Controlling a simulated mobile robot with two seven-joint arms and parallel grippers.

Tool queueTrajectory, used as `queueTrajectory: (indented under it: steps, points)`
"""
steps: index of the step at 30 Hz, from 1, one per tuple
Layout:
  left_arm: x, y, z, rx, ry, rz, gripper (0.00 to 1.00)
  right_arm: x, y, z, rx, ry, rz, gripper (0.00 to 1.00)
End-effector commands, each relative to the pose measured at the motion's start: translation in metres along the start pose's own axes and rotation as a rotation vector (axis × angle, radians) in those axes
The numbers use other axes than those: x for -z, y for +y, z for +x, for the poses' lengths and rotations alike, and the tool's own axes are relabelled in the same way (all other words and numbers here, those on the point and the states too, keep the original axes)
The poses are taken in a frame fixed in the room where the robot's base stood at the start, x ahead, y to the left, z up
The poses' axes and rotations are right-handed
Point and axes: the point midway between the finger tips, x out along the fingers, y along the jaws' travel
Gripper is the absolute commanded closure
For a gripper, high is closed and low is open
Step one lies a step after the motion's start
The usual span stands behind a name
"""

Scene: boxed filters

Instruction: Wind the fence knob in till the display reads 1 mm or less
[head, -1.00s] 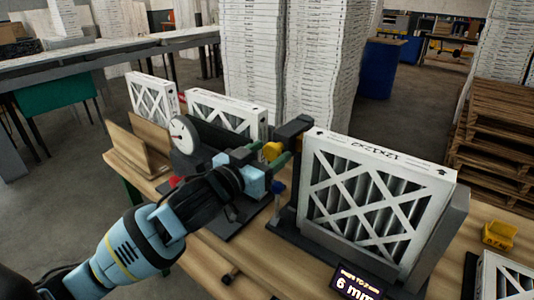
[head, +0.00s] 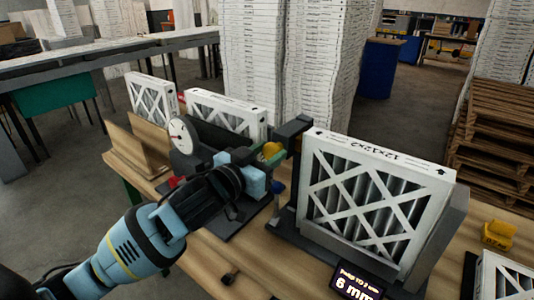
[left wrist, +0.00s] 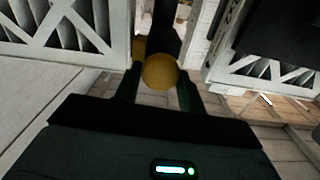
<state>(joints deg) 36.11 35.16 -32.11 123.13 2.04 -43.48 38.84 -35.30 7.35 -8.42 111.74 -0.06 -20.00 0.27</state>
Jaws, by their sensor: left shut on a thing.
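The yellow round fence knob (head: 271,150) sits on a dark bracket beside the boxed filter (head: 372,200) in the head view. My left gripper (head: 268,158) is shut on the knob from the left. In the left wrist view the knob (left wrist: 160,71) lies between the two dark fingers. The small display (head: 356,283) in front of the filter reads 6 mm. The filter is white-framed, with a lattice face, and stands upright in a dark fixture. My right gripper is not in view.
A white dial gauge (head: 183,136) stands left of my gripper, with more filters (head: 226,113) behind. A blue-topped peg (head: 277,188) stands close below the knob. A yellow bin (head: 498,235) is at the right. Bare tabletop (head: 235,258) shows at the front.

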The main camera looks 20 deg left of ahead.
Motion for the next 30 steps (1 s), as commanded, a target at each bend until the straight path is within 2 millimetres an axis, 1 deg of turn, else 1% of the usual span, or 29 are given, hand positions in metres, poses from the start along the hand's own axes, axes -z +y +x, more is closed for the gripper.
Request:
queueTrajectory:
  steps: [8,21,30]
  points:
    - [0.0003,0.0006,0.0,0.0,0.0,0.185,0.83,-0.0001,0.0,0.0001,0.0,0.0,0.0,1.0]
    - [-0.0003,0.0025,0.0,0.0,0.001,0.599,0.83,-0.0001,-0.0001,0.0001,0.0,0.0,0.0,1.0]
    - [-0.0011,0.0033,0.0,0.0,0.001,0.831,0.83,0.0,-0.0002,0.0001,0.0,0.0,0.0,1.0]
